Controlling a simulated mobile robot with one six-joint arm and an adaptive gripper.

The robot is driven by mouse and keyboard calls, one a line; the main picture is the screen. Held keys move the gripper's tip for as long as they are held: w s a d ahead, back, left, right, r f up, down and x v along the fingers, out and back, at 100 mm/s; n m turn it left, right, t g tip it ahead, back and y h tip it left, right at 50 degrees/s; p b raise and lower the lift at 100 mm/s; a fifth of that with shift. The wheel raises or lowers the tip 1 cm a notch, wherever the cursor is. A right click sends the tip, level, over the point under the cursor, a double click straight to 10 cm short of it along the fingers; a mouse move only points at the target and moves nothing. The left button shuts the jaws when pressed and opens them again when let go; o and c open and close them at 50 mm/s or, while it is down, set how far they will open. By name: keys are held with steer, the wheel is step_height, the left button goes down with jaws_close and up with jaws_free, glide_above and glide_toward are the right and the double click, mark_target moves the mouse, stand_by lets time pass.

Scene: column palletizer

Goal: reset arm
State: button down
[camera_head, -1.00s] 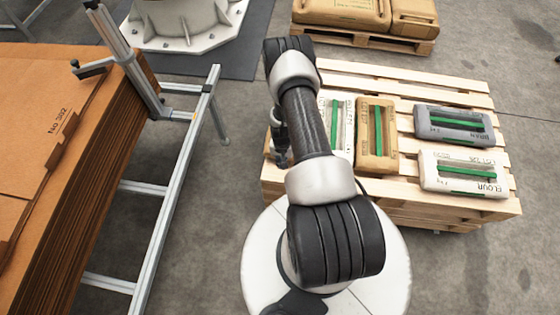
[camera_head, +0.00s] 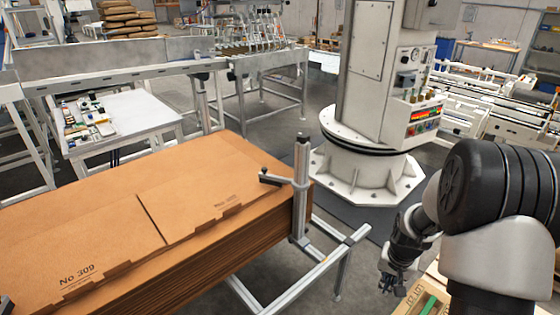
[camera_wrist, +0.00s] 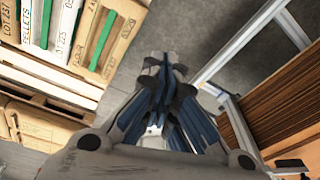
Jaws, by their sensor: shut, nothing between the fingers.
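My arm shows at the right of the head view, with my gripper (camera_head: 392,284) hanging fingers down beside the edge of a pallet. In the wrist view my gripper (camera_wrist: 162,65) is shut, its fingers together with nothing between them. It points down over bare grey floor, between the pallet (camera_wrist: 52,93) on the left and a metal frame (camera_wrist: 240,40) on the right. It touches nothing that I can see.
A stack of flat brown cardboard (camera_head: 110,215) lies on a metal frame with an upright post (camera_head: 301,190). A white machine column (camera_head: 368,80) stands on a wide base behind. A white table (camera_head: 125,115) stands farther back.

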steer(key=s+a+r+n+t, duration=0.15)
steer(key=s+a+r, duration=0.3)
steer(key=r, duration=0.55)
steer(key=s+a+r+n, duration=0.2)
steer(key=s+a+r, duration=0.25)
steer(key=r, duration=0.45)
steer(key=s+a+r+n, duration=0.1)
steer(key=s+a+r, duration=0.2)
steer(key=s, duration=0.4)
steer(key=s+a+r+n+t, duration=0.1)
steer(key=s+a+r, duration=0.2)
steer(key=s, duration=0.5)
steer(key=shift+a+r+n+y, duration=0.3)
steer(key=shift+a+r+n, duration=0.05)
steer(key=shift+a, duration=0.2)
steer(key=shift+t, duration=0.25)
